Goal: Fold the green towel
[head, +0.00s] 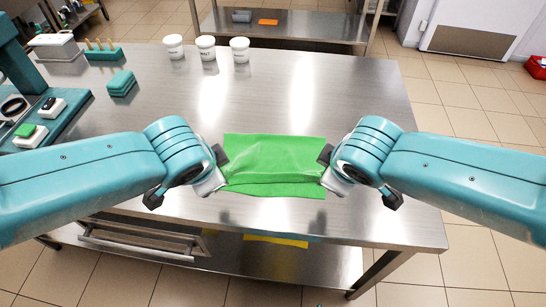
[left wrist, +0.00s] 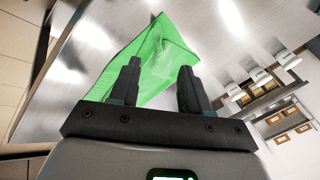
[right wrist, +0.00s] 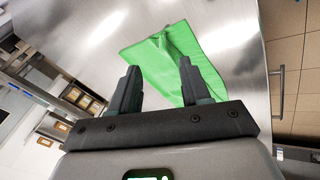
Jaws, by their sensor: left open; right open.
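The green towel (head: 272,160) lies on the steel table in front of me, with a fold line across it and a layer showing along its near side. My left gripper (head: 222,170) is at the towel's left edge, and my right gripper (head: 323,168) is at its right edge. In the left wrist view the towel (left wrist: 160,58) lies beyond and between the two spread fingers (left wrist: 158,82). In the right wrist view the towel (right wrist: 182,60) shows likewise past the spread fingers (right wrist: 158,82). Both grippers are open with nothing held. I cannot tell whether the fingers touch the cloth.
Three white tubs (head: 207,48) stand at the back of the table (head: 330,90). The table right of the towel is clear.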

